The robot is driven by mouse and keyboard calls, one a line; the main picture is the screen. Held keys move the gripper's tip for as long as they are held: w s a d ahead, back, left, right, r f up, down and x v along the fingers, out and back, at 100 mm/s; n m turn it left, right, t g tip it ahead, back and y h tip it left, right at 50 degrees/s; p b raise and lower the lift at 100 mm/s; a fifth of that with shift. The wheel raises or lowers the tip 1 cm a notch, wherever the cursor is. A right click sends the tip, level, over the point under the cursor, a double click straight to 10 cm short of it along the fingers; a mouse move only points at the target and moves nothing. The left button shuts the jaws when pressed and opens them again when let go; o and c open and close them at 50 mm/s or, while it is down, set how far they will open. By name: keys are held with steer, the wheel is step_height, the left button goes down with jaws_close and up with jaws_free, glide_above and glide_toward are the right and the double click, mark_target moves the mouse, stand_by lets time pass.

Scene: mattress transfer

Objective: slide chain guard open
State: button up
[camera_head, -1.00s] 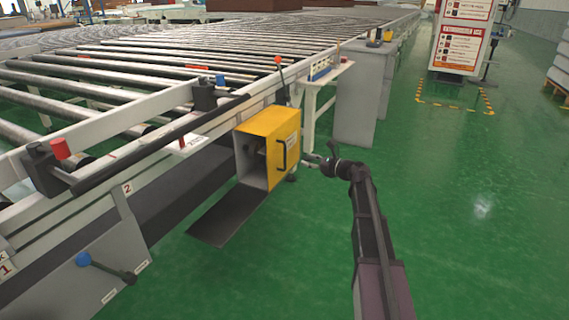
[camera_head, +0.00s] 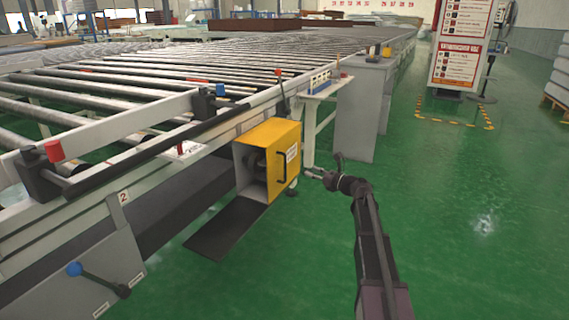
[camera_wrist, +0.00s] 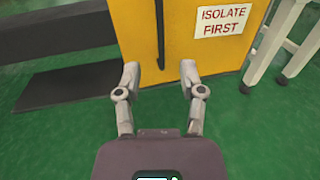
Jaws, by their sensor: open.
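The yellow chain guard (camera_head: 278,135) is a box on the side of the roller conveyor, its left end open onto dark parts inside. A black upright handle (camera_head: 281,172) is on its front face. In the wrist view the yellow face (camera_wrist: 185,25) fills the upper middle, with the handle (camera_wrist: 160,35) and an "ISOLATE FIRST" label (camera_wrist: 222,20). My gripper (camera_head: 323,168) is open and empty, to the right of the guard. In the wrist view my gripper (camera_wrist: 160,72) has its fingers spread either side of the handle's line, below its lower end, apparently not touching it.
A dark flat plate (camera_head: 222,235) lies below the guard's open end. The roller conveyor (camera_head: 130,145) runs along the left, with a blue-knobbed lever (camera_head: 100,280) low on its side. A grey cabinet (camera_head: 358,115) stands behind the guard. Green floor (camera_head: 460,220) at right is clear.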

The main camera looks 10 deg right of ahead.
glide_above(285, 180)
steer(key=shift+w, duration=0.35)
stand_by(0.3)
jaws_close()
